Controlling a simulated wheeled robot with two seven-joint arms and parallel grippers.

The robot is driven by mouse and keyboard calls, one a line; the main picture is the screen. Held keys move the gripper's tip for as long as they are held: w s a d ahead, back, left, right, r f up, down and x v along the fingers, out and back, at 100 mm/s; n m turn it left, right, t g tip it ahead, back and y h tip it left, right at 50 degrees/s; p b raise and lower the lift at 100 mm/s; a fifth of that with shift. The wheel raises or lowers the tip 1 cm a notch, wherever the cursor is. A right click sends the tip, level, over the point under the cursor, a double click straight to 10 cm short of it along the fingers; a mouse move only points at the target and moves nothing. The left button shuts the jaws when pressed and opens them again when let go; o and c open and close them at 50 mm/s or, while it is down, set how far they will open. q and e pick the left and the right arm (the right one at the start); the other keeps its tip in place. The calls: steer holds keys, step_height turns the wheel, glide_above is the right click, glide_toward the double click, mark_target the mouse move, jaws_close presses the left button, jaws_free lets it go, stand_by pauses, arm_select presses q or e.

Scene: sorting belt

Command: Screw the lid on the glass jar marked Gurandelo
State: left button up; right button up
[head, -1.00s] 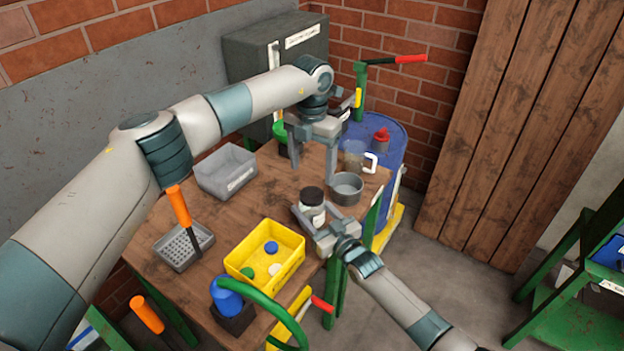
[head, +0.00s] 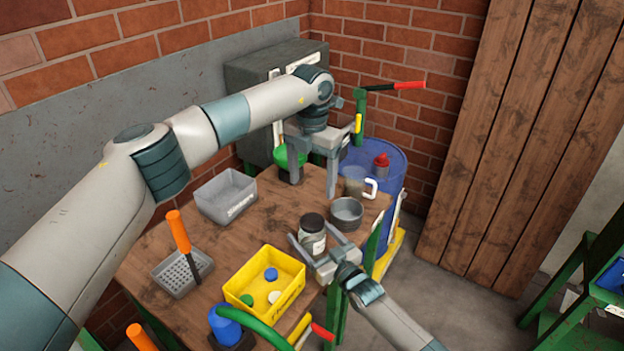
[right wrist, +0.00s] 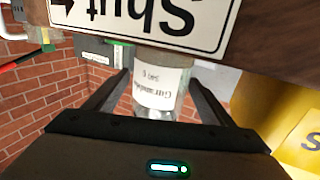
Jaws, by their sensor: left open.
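The glass jar (head: 313,244) stands upright near the right edge of the wooden table, with a dark lid (head: 313,222) on its mouth. I cannot tell how tight the lid is. The jar also shows upside down in the right wrist view (right wrist: 160,90), its white label reading Gurandelo. My right gripper (head: 310,230) is open, its fingers on either side of the jar with gaps showing in the wrist view. My left gripper (head: 314,185) is open and empty, pointing down above the table beyond the jar.
A grey pot (head: 347,214) stands close behind the jar, with a clear mug (head: 355,186) beyond it. A yellow bin (head: 237,297) holding caps is in front. A grey bin (head: 226,208) and tray (head: 172,285) lie left. Bare tabletop lies between.

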steer(key=shift+s, duration=0.1)
steer(key=b+v, duration=0.3)
steer(key=v, duration=1.4)
steer(key=shift+s+d, duration=0.1)
steer(key=shift+d, duration=0.05)
